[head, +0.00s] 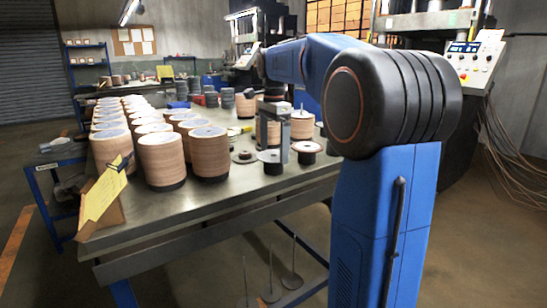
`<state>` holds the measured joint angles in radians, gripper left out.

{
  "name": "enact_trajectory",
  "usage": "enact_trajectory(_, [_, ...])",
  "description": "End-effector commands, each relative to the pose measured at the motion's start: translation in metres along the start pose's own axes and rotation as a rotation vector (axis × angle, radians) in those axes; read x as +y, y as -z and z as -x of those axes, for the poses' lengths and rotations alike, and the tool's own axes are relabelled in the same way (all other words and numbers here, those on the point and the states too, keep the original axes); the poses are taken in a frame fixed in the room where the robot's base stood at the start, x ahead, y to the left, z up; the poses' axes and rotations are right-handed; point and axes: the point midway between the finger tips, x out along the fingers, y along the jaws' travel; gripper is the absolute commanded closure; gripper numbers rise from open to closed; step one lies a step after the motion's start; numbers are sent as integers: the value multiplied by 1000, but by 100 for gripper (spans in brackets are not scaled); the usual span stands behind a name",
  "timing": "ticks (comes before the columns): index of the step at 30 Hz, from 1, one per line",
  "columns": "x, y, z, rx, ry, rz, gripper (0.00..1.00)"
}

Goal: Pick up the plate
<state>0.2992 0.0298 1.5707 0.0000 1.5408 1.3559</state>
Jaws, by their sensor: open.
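My gripper (274,148) points down over the metal table (235,190), with its grey fingers apart and nothing seen between them. Just below it is a pale round plate (268,156) on a short black base. A second round plate (307,147), pinkish on a black base, lies to its right. A low flat disc (243,157) lies to its left. I cannot tell which of these the task means, or whether a fingertip touches the plate below. The finger on the right partly covers that plate's edge.
Tall brown disc stacks (162,158) fill the table's left side, with another stack (302,125) behind the plates. Bare tabletop lies in front. Rods on round feet (292,280) stand on the floor below.

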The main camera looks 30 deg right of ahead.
Motion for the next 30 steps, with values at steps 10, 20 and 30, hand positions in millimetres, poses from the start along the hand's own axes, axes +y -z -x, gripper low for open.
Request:
enact_trajectory(10, [0,0,-1,0,0,0,0])
enact_trajectory(20, [0,0,-5,0,0,0,0])
enact_trajectory(30, [0,0,-5,0,0,0,26])
